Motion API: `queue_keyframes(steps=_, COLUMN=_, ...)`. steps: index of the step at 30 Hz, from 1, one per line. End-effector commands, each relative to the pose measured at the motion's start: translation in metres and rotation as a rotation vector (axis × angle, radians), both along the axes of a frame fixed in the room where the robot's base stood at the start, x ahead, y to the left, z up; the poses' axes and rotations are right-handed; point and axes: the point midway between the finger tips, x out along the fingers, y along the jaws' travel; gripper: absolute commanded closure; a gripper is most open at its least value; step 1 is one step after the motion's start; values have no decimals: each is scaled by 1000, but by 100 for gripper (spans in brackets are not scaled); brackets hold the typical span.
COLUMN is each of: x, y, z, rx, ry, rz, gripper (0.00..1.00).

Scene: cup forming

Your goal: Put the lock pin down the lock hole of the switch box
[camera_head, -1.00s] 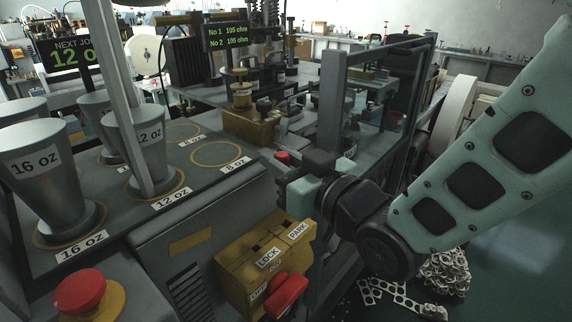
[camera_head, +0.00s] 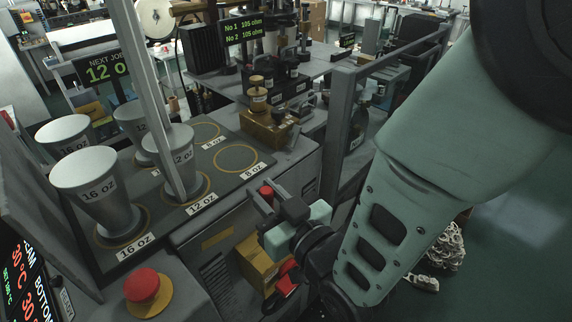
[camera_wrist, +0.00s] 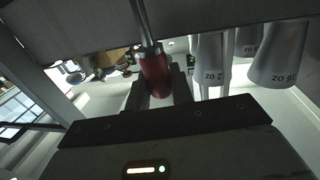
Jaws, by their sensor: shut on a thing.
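The lock pin shows a red grip (camera_wrist: 155,74) and a thin metal shaft in the wrist view. My gripper (camera_wrist: 157,88) is shut on the red grip, with one finger on each side. In the head view my gripper (camera_head: 270,200) holds the pin's red end (camera_head: 266,192) up at its tip. The ochre switch box (camera_head: 256,264) is on the front of the grey machine, below my gripper. My gripper and wrist cover much of its top, so its labels and the lock hole are hidden. A red switch handle (camera_head: 287,276) shows partly behind my wrist.
Several grey cups, such as one labelled 16 oz (camera_head: 100,190), stand on the machine top left of my gripper. A red stop button (camera_head: 142,285) is at front left. A grey frame post (camera_head: 338,130) rises close behind my gripper.

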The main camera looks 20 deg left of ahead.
Motion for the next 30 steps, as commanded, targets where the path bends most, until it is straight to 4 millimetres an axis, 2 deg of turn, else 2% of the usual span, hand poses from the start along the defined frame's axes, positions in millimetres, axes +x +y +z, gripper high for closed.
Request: queue_keyframes(steps=30, x=0, y=0, z=-48, rx=1, ry=1, rz=1, gripper=100)
